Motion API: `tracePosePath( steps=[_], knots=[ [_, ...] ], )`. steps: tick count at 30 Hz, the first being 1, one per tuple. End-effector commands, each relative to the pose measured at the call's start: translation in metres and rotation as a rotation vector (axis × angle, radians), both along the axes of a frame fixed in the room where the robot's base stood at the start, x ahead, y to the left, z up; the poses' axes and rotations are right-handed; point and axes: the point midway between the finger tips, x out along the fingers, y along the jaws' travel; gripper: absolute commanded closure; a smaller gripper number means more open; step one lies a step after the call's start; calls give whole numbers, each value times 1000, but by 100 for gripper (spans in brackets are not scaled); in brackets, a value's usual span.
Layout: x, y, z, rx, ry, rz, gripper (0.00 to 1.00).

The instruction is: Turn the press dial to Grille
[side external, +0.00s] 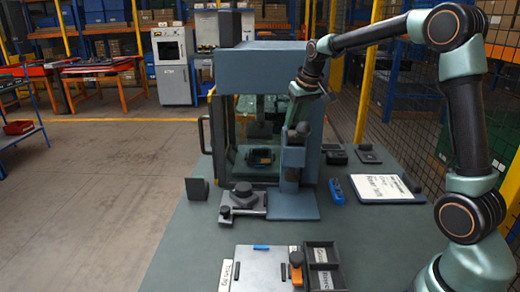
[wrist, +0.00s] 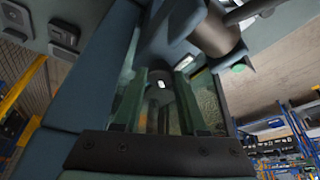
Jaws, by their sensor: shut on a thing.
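The press (side external: 262,62) is a blue-grey frame with a glazed opening, standing at the back of the green work table. My gripper (wrist: 161,100) reaches to the press's right side; its two green fingers show in the wrist view. Between them is a dark round knob with a small white mark, which I take for the press dial (wrist: 160,95). The fingers are shut on it. In the side view my gripper (side external: 301,98) is partly lost against the press, and I cannot make out the dial there. The dial's position labels are not readable.
A dark clamp-like fixture (side external: 243,197) stands in front of the press. A white sheet (side external: 386,188) and a blue tool (side external: 335,191) lie to the right. A grey plate (side external: 258,270) and a dark divided tray (side external: 335,256) are at the front. Wire fencing stands behind my arm.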

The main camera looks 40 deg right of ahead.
Motion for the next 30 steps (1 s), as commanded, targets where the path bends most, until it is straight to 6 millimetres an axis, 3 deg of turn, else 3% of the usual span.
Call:
tracePosePath(
  steps=[6, 15, 16, 18, 30],
  knots=[
    [0, -2, 0, -47, 21, 120, 100],
    [-1, -4, -1, -50, 25, 129, 100],
    [-1, -4, -1, -50, 24, 128, 55],
    [-1, -4, -1, -50, 24, 127, 29],
    [-2, -2, 4, -50, 21, 129, 29]
  ],
)
